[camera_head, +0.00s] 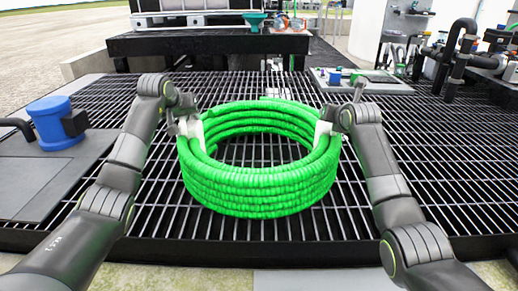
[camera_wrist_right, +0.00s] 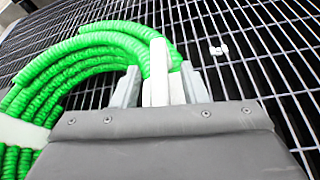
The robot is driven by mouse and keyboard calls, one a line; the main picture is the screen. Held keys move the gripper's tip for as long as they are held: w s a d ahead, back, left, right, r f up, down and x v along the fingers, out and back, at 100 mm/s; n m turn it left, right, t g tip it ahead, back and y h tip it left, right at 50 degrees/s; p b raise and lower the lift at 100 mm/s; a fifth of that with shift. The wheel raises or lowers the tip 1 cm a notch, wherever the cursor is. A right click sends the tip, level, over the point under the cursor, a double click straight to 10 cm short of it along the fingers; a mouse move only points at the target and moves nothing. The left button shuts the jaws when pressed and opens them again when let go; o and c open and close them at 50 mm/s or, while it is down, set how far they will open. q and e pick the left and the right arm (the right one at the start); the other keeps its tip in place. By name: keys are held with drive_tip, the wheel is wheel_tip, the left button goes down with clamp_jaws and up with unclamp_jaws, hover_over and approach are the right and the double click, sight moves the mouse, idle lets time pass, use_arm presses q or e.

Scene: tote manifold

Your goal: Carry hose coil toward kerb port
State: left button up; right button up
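A bright green hose coil (camera_head: 258,190), stacked in several turns, is level over the dark grating in the middle of the head view. It has a white band at its left (camera_head: 196,132) and right (camera_head: 322,132) sides. My left gripper (camera_head: 188,126) is at the left band. My right gripper (camera_head: 334,120) is at the right band. In the right wrist view the right gripper's fingers (camera_wrist_right: 160,88) stand either side of a white upright piece beside the coil (camera_wrist_right: 95,48). Whether either gripper is clamped is unclear. I cannot tell which thing is the kerb port.
A blue capped fitting (camera_head: 56,122) with a black hose stands on a dark plate at the left. A dark bench (camera_head: 205,44) is behind. A pale panel (camera_head: 372,82) with small parts lies at the back right, near black piping (camera_head: 452,60). Open grating (camera_head: 440,165) lies to the right.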

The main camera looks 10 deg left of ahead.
use_arm(q)
clamp_jaws()
use_arm(e)
drive_tip(key=c, duration=0.6)
clamp_jaws()
idle(0.6)
use_arm(q)
drive_tip(key=shift+w+r, duration=0.1)
drive_tip(key=shift+r, duration=0.05)
use_arm(e)
drive_tip(key=shift+r, duration=0.15)
